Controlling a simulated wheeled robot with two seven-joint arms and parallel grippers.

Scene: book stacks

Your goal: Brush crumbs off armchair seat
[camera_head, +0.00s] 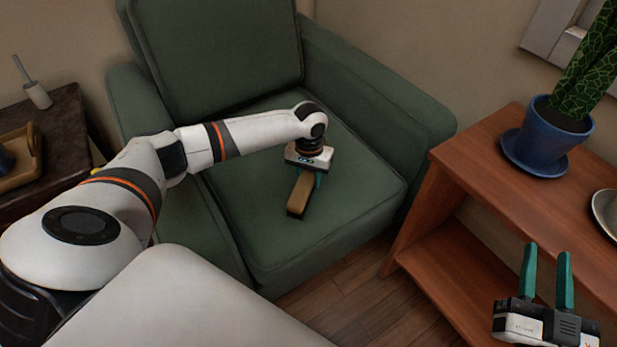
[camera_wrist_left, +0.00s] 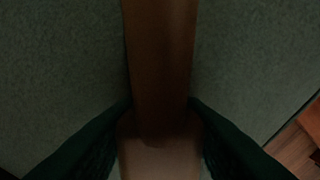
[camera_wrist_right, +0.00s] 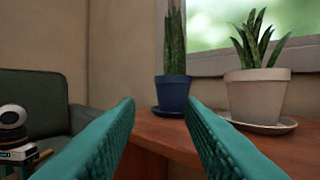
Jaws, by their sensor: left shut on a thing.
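The green armchair seat (camera_head: 350,205) is in the middle of the head view. My left gripper (camera_head: 306,178) is over the seat, pointing down, shut on a wooden brush (camera_head: 299,196). The brush also shows in the left wrist view (camera_wrist_left: 162,60), running up between the dark fingers, with green fabric on both sides. Whether its bristles touch the seat is hidden. No crumbs can be made out on the seat. My right gripper (camera_head: 547,275) is at the lower right, in front of the wooden shelf unit, fingers apart with nothing between them.
A wooden shelf unit (camera_head: 510,190) stands right of the chair, bearing a blue plant pot (camera_head: 545,140) and a plate (camera_head: 606,212). A white pot (camera_wrist_right: 257,97) shows in the right wrist view. A dark side table (camera_head: 70,125) with a tray (camera_head: 22,172) is at left. The chair's arms flank the seat.

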